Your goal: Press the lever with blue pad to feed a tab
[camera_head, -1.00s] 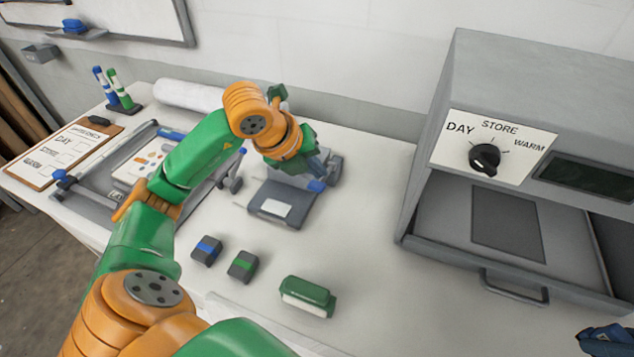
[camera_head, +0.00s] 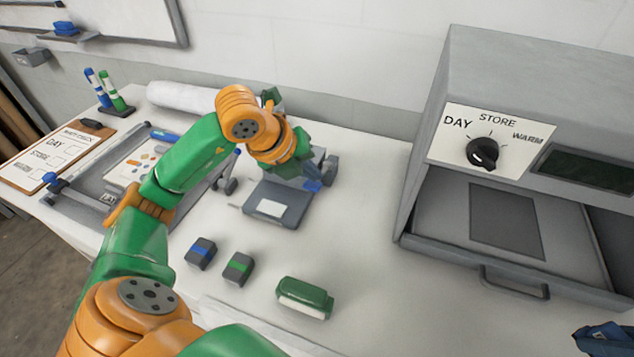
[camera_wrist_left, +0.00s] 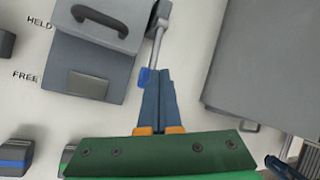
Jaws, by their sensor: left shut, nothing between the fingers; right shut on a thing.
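The dark grey feeder (camera_head: 268,208) with a pale label stands mid-table; the left wrist view shows its box (camera_wrist_left: 100,50) beside the words HELD and FREE. A thin metal lever (camera_wrist_left: 155,45) runs along its right side and ends in a blue pad (camera_wrist_left: 144,77). My left gripper (camera_head: 313,183) is shut and empty. Its fingertips (camera_wrist_left: 160,72) appear right at the pad and partly overlap it; I cannot tell whether they touch. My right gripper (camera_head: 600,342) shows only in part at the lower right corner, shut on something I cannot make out.
A grey cabinet (camera_head: 540,80) with a DAY/STORE/WARM knob (camera_head: 482,153) and an open drawer stands right. Blue-marked (camera_head: 201,252) and green-marked (camera_head: 238,268) blocks and a green eraser-like block (camera_head: 304,297) lie in front. A framed tray (camera_head: 75,200) and clipboard (camera_head: 45,160) lie left.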

